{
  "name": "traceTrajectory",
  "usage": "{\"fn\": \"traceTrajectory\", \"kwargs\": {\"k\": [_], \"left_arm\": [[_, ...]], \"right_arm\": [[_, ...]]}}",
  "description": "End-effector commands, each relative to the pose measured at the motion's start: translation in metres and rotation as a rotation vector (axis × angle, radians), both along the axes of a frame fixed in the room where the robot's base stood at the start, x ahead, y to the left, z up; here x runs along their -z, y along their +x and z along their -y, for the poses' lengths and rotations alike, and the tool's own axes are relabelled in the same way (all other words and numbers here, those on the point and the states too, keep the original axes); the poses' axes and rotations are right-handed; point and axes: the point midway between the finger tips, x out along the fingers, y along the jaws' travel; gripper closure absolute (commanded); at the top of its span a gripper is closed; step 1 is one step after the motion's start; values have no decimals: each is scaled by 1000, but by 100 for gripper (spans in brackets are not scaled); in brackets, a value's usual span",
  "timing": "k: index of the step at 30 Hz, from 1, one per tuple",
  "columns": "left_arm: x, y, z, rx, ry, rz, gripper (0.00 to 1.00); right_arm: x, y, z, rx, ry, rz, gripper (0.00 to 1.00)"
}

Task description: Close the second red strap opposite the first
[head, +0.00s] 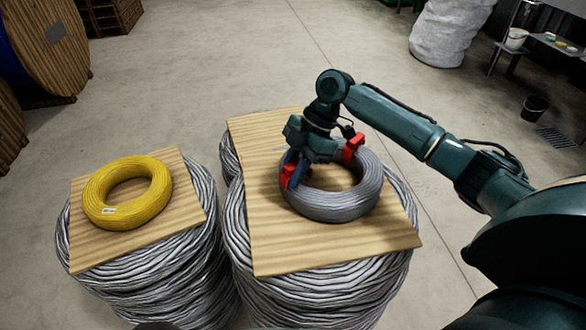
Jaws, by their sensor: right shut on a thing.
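A grey cable coil (331,207) lies flat on a wooden board (275,253) in the head view. One red strap (354,148) is around the far right part of the ring. The second red strap (288,176) is on the left side of the ring, roughly opposite. My right gripper (294,170) reaches down over the coil's left side and is shut on this left strap. The fingers and wrist partly hide the strap, so I cannot tell whether its ends meet. My left gripper is not in view.
A yellow cable coil (103,214) lies on another board (88,245) at the left. Both boards rest on large bundles of grey cable (318,294). Wooden reels (40,45) stand at the far left.

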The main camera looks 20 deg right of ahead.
Motion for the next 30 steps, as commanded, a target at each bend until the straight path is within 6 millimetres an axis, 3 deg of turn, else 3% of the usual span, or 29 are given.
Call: {"fn": "traceTrajectory", "kwargs": {"k": [30], "left_arm": [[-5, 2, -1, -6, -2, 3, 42]], "right_arm": [[10, 0, 0, 1, 0, 0, 99]]}}
